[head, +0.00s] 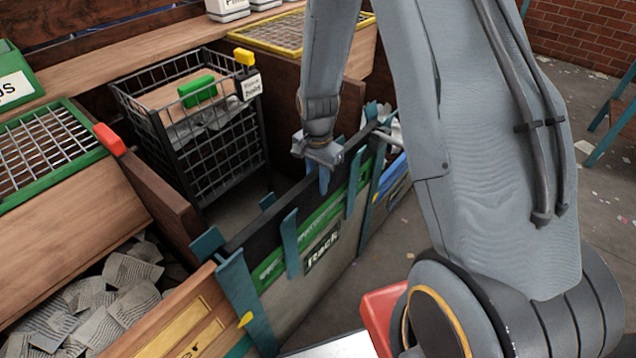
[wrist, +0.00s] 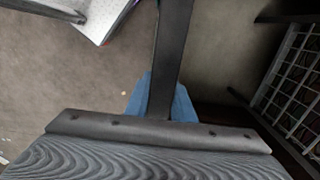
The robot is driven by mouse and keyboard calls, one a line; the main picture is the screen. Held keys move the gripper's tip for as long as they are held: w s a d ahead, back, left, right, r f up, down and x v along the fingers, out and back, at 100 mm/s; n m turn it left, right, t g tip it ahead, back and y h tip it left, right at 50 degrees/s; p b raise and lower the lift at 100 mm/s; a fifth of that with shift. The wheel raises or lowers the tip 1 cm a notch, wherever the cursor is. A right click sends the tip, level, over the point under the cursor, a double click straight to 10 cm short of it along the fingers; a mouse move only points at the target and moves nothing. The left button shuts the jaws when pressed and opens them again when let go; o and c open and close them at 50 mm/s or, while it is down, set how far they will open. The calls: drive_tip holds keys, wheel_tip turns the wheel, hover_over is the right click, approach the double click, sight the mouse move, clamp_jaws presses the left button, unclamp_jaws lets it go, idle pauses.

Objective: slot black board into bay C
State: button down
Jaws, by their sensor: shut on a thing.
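The black board (head: 283,208) stands on edge, long and thin, in line with a row of teal posts above the panel lettered "Rack" (head: 322,246). My gripper (head: 324,180) is shut on the board's upper edge, toward its far end. In the wrist view the board (wrist: 174,50) runs away from the gripper, with a blue finger (wrist: 185,106) showing on each side of it. The board's lower edge is hidden behind the green and grey panels, so I cannot tell how deep it sits. No bay C mark is readable.
A black wire cart (head: 215,150) with a green handle stands left of the board. Teal posts (head: 291,243) rise close along it. A bin of grey pieces (head: 110,290) is at the lower left. Open floor (head: 410,225) lies to the right.

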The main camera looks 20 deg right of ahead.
wheel_tip(320, 180, up, 20)
drive_tip(key=p, duration=1.3)
drive_tip(key=shift+f, duration=0.15)
